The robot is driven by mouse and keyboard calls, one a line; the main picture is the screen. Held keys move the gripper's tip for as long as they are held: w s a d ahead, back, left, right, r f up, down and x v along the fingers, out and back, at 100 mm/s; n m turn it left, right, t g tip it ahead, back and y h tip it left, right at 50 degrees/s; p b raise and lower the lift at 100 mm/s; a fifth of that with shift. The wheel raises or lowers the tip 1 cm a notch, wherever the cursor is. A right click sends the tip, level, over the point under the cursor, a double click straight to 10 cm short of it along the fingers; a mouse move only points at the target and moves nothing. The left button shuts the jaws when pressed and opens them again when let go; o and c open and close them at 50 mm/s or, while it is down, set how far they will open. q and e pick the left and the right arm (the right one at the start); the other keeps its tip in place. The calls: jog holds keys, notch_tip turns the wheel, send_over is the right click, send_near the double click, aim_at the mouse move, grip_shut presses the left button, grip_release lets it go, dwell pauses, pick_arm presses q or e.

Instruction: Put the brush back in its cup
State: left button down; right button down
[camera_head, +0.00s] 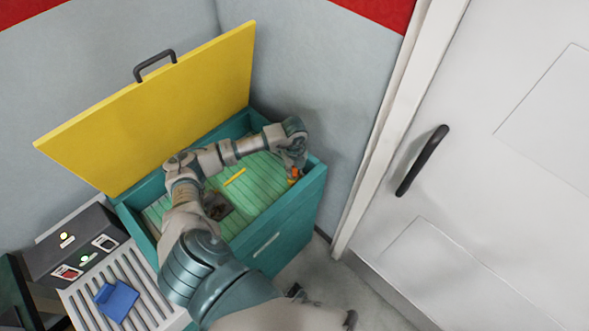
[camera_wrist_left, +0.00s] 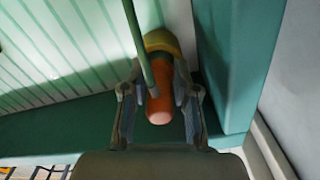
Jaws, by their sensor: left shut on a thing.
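My left gripper (camera_head: 294,170) reaches down into the right end of the open teal box. In the left wrist view its fingers (camera_wrist_left: 158,92) are on either side of an orange cylinder (camera_wrist_left: 160,102) with a yellow far end, and are shut on it. The cylinder also shows as a small orange spot in the head view (camera_head: 293,180). A thin green rod (camera_wrist_left: 138,45) crosses in front of the cylinder. I cannot tell which of these is the brush or its cup. My right gripper is not in view.
The teal box (camera_head: 290,215) has a raised yellow lid (camera_head: 160,110). A yellow stick (camera_head: 234,177) and a dark square item (camera_head: 217,206) lie inside. A slatted tray (camera_head: 140,290) with a blue piece (camera_head: 116,300) and a control panel (camera_head: 75,250) stand left. A white door (camera_head: 480,170) is right.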

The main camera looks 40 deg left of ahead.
pick_arm(q)
jog(key=shift+f, duration=0.15)
jog(key=c, duration=0.8)
grip_release()
notch_tip(320, 180, up, 10)
jog(key=p, duration=0.7)
jog(key=shift+f, duration=0.15)
jog(key=shift+f, duration=0.1)
